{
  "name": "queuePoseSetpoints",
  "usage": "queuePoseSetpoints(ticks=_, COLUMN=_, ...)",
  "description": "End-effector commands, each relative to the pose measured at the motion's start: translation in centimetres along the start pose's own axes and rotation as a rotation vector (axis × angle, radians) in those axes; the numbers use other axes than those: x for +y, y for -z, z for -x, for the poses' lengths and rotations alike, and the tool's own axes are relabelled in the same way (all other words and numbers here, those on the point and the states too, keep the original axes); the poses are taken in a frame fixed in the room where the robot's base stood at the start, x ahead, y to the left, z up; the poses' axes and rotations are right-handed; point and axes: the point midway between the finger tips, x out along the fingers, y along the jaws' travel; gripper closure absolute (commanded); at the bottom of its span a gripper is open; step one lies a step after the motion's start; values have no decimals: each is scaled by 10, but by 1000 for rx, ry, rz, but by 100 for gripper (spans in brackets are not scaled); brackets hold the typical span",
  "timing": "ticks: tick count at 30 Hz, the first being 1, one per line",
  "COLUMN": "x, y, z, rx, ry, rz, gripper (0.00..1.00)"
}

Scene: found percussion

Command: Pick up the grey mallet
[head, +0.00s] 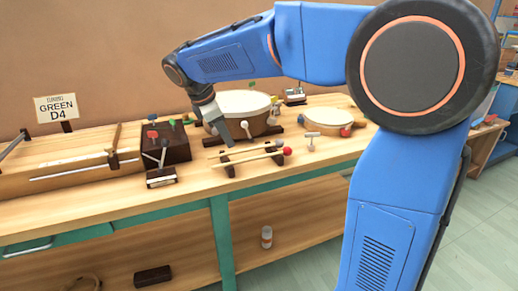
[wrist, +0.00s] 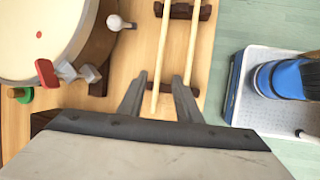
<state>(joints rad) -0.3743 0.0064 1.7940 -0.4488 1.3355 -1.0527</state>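I see several small pale or grey heads and cannot tell for sure which is the grey mallet. A grey T-shaped head (head: 310,136) stands right of the rack.
The rack holds two sticks; a red ball (head: 287,151) is at their right end. A big drum (head: 240,103) stands behind, a smaller drum (head: 328,117) right. A dark block (head: 170,148) with coloured heads is left. The bench's front strip (head: 215,182) is clear.

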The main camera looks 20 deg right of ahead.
Motion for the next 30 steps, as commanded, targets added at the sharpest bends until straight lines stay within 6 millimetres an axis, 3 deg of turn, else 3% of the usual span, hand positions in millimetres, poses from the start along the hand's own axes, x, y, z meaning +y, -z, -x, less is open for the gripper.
queuePoseSetpoints(ticks=10, x=0, y=0, z=-26, rx=0, ry=1, rz=0, gripper=69)
queuePoseSetpoints(ticks=19, x=2, y=0, z=-64, rx=-1, ry=1, rz=0, gripper=69)
queuePoseSetpoints(ticks=29, x=2, y=0, z=-70, rx=0, ry=-1, rz=0, gripper=69)
queuePoseSetpoints(ticks=30, x=2, y=0, z=-70, rx=0, ry=-1, rz=0, gripper=76)
